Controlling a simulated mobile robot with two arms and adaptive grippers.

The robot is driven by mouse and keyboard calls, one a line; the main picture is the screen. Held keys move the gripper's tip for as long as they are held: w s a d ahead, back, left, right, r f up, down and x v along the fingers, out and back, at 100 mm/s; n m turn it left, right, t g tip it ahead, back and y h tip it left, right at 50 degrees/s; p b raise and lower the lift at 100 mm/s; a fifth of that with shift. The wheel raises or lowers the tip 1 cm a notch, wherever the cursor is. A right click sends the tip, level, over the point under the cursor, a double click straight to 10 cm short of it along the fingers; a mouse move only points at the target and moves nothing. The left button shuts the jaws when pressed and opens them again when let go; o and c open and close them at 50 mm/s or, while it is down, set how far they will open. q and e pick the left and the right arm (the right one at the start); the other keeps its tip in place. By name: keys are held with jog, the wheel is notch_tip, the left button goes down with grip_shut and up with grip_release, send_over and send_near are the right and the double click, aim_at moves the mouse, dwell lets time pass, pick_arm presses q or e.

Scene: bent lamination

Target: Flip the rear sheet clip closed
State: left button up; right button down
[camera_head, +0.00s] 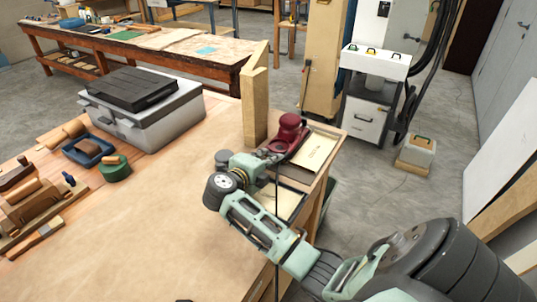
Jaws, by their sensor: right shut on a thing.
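A dark red sheet sander (289,131) stands near the right edge of the workbench, beside a pale sheet. The fingers hide that part of the sander. I cannot make out the rear sheet clip or its position; it is too small or hidden at this distance. My left gripper is not in view.
The workbench (150,222) has a wide clear middle. A grey case (145,115), planes and other tools lie at the left. A shallow tray with a sheet (289,203) lies near my right forearm.

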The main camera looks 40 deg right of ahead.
aim_at(272, 155)
jog(key=r+y+p, duration=0.1)
jog(key=y+p, duration=0.1)
jog(key=p, duration=0.3)
jog(key=d+r+g+y+p, duration=0.1)
jog(key=y+p, duration=0.1)
jog(key=p, duration=0.3)
jog(key=d+r+g+y+p, duration=0.1)
jog(key=y+p, duration=0.2)
jog(key=p, duration=0.1)
jog(key=shift+w+r+p, duration=0.2)
jog(key=shift+w+p, duration=0.2)
jog(key=shift+d+y+p, duration=0.2)
jog(key=shift+y+p, duration=0.1)
jog(key=shift+y, duration=0.1)
jog(key=shift+w+d+g+y, duration=0.15)
jog(key=shift+d+g+y, duration=0.3)
jog(key=shift+y, duration=0.35)
jog(key=shift+w+d+f+g+y+b, duration=0.15)
jog(key=shift+d+g+y, duration=0.1)
jog(key=shift+y, duration=0.4)
jog(key=shift+d+r+g+y+b, duration=0.15)
jog(key=shift+d+y, duration=0.1)
jog(key=shift+y, duration=0.4)
jog(key=c, duration=2.2)
grip_release()
jog(key=shift+f, duration=0.1)
